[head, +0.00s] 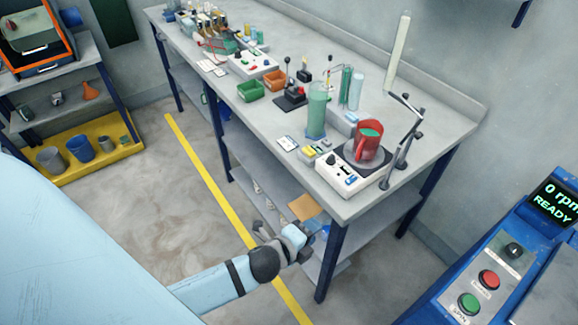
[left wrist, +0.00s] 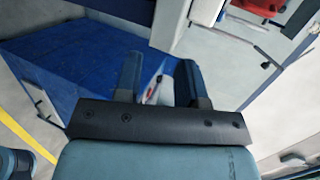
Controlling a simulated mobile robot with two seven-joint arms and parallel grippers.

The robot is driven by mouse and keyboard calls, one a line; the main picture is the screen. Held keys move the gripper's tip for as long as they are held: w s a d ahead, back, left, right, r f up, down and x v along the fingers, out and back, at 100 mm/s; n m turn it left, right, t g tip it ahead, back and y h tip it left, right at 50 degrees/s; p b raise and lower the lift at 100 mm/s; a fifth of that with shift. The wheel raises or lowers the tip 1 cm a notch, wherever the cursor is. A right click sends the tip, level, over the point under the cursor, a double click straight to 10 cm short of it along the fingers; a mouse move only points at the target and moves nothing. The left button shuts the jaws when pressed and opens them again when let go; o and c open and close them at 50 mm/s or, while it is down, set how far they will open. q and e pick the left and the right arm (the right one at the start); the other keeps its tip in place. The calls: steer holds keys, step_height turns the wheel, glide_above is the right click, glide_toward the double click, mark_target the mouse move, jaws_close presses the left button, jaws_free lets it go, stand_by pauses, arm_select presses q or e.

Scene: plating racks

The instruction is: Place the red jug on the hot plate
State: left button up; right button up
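My left gripper (head: 318,229) is below bench height, in front of the near end of the bench and apart from the jug. In the left wrist view my left gripper (left wrist: 160,72) has its two fingers apart with nothing held between them. A red thing (left wrist: 264,5) is cut off at the top edge there; I cannot tell if it is the jug. My right gripper is not in view.
A jointed metal stand (head: 402,150) rises right beside the hot plate. A tall green cylinder (head: 317,110) stands behind-left of it. The bench (head: 345,208) has a blue leg close to my left gripper. A blue console (head: 480,270) is at lower right.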

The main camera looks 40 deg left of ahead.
arm_select(q)
steer(key=s+f+n+g+h, duration=0.1)
steer(key=s+f+n+g, duration=0.1)
steer(key=s+f+n, duration=0.4)
steer(key=s+n, duration=0.5)
steer(key=n, duration=0.6)
steer(key=shift+s+d+g, duration=0.2)
steer(key=shift+s+g, duration=0.1)
steer(key=shift+r, duration=0.1)
steer(key=r+p, duration=0.5)
steer(key=shift+a, duration=0.2)
